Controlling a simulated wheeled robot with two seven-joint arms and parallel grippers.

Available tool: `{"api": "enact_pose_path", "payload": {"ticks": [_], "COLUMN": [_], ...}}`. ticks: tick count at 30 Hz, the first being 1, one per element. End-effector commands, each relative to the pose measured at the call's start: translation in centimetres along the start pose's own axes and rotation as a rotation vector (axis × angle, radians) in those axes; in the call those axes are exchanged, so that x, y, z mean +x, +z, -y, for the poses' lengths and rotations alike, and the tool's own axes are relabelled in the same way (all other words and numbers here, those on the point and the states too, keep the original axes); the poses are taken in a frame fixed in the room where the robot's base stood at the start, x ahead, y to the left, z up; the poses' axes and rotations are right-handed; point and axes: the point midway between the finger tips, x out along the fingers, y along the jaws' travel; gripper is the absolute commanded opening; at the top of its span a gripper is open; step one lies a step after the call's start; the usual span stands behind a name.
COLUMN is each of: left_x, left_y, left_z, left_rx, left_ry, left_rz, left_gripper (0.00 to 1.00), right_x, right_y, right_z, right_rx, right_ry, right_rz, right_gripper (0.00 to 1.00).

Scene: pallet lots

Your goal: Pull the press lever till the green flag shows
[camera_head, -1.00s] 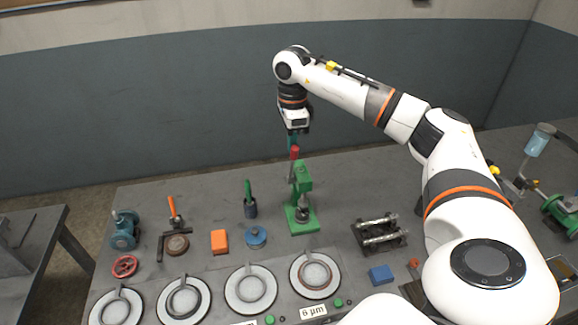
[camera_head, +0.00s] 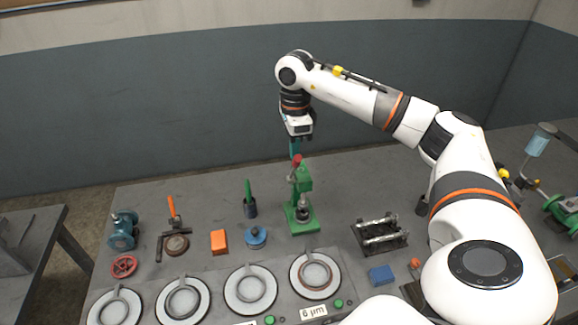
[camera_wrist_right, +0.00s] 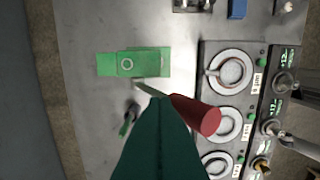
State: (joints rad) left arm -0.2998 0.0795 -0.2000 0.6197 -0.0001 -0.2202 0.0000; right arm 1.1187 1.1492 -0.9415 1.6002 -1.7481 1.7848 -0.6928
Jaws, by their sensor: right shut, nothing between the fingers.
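The green press (camera_head: 300,205) stands upright on the bench, near the middle of the head view. Its lever ends in a red handle (camera_head: 297,161), seen at the top of the press. In the right wrist view the press (camera_wrist_right: 134,63) is at upper left and the red handle (camera_wrist_right: 197,114) points toward the camera. My right gripper (camera_head: 295,155) points down with its teal fingers shut and empty, at or just behind the red handle. In the wrist view the fingertips (camera_wrist_right: 160,101) are right beside the lever; contact is unclear. I cannot make out a green flag.
Lapping plates (camera_head: 250,289) line the front of the bench. An orange block (camera_head: 219,241), a blue round pot (camera_head: 256,237) and a green-handled tool (camera_head: 249,203) stand left of the press. A metal roller fixture (camera_head: 380,236) and blue block (camera_head: 381,275) lie to its right.

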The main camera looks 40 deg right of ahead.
Motion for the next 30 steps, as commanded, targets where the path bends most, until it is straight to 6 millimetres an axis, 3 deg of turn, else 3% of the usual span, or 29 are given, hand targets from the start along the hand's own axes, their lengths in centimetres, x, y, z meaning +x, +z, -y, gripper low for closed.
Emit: {"api": "enact_pose_path", "payload": {"ticks": [30], "left_x": [1.4], "left_y": [-0.1], "left_z": [0.0], "left_rx": [0.000], "left_ry": [0.000], "left_rz": [0.001], "left_gripper": [0.36], "right_x": [1.3], "right_y": [0.0], "right_z": [2.9], "right_rx": [0.000], "right_ry": [-0.001], "right_rz": [0.000], "right_gripper": [0.00]}}
